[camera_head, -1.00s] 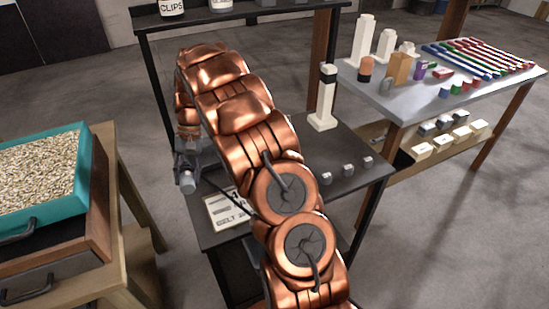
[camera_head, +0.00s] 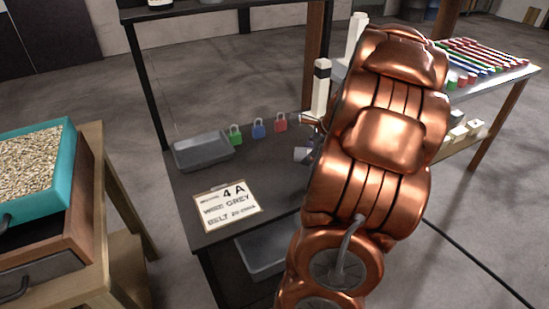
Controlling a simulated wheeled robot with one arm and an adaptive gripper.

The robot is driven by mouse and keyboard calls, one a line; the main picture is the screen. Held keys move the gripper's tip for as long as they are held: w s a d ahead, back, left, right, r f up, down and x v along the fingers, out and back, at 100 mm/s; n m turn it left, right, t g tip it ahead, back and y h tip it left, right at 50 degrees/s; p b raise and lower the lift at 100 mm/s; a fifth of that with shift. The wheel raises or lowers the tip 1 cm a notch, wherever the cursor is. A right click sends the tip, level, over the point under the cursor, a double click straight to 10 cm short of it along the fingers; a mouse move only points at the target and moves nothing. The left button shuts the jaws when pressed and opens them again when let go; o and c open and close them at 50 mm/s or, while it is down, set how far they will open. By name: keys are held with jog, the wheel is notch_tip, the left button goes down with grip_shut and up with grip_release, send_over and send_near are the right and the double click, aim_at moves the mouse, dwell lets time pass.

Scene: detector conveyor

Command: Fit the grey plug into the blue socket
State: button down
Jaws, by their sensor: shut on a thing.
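The blue socket (camera_head: 258,130) stands on the dark bench in the middle of a short row, between a green one (camera_head: 235,136) and a red one (camera_head: 280,123). Each is a small coloured block with a loop-like top. My gripper (camera_head: 304,153) is to the right of the row, mostly hidden behind my copper arm; only a light grey part of it shows. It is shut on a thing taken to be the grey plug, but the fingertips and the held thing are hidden. The bench's right side, behind my arm, is also hidden.
A grey tray (camera_head: 203,152) lies left of the sockets, and a clipboard card (camera_head: 226,204) in front. A white post with a black band (camera_head: 320,88) stands near my arm. A teal tray of grain (camera_head: 62,190) is at left, a cluttered side table (camera_head: 515,78) at right.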

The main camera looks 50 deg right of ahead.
jog(key=w+p, duration=0.1)
jog(key=w, duration=0.4)
jog(key=w+d+f, duration=0.1)
jog(key=w, duration=0.4)
jog(key=w+d+p, duration=0.1)
jog(key=w, duration=0.4)
jog(key=shift+w+f+p, duration=0.2)
jog(key=shift+w+p, duration=0.05)
jog(key=shift+p, duration=0.05)
jog(key=shift+f+p, duration=0.3)
jog(key=shift+f, duration=1.5)
jog(key=shift+f, duration=0.1)
jog(key=c, duration=0.6)
grip_release()
